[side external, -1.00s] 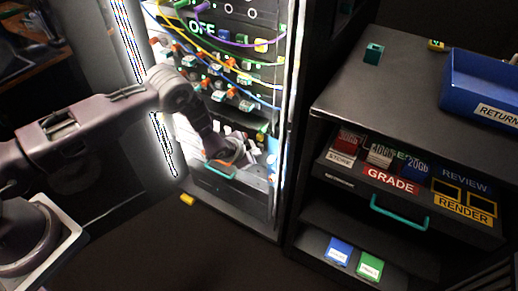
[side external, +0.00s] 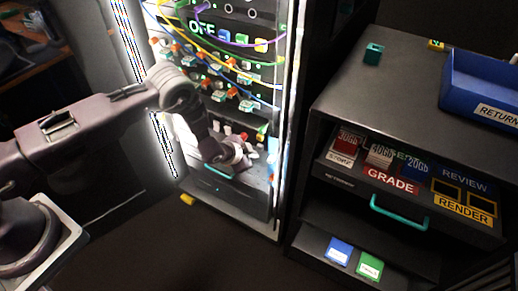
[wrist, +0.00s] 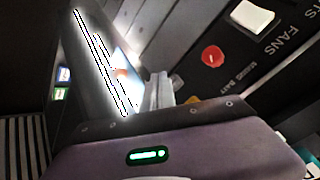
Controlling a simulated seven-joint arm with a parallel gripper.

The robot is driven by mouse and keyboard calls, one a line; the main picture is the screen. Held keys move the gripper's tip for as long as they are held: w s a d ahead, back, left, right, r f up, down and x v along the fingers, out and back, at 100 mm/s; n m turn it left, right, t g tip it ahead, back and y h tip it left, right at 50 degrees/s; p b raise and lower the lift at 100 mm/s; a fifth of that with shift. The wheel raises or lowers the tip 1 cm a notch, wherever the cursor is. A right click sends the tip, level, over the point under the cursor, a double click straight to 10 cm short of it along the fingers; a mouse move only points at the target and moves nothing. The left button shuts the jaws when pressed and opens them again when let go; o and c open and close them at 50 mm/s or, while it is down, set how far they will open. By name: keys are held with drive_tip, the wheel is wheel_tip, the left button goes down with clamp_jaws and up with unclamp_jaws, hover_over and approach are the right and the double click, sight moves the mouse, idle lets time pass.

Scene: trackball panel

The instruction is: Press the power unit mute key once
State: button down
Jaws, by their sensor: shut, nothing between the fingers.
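In the wrist view my gripper (wrist: 160,92) has its pale fingers together, with nothing seen between them. Past them is a dark panel with a round red button (wrist: 212,56) and a white rectangular key (wrist: 252,16) beside the word FANS. A label ending in BATT is near the red button. No word MUTE is readable, so I cannot tell which control is the mute key. In the side external view my gripper (side external: 246,153) is low at the rack front; its tips are hard to make out, and whether they touch anything is unclear.
The rack (side external: 230,205) has cables and several switches above my gripper. A teal handle (side external: 219,171) is just below my wrist. To the right stands a dark cabinet (side external: 345,90) with a blue tray (side external: 450,88). A yellow block (side external: 187,200) lies at the rack's foot.

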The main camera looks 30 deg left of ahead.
drive_tip(key=shift+s, duration=2.5)
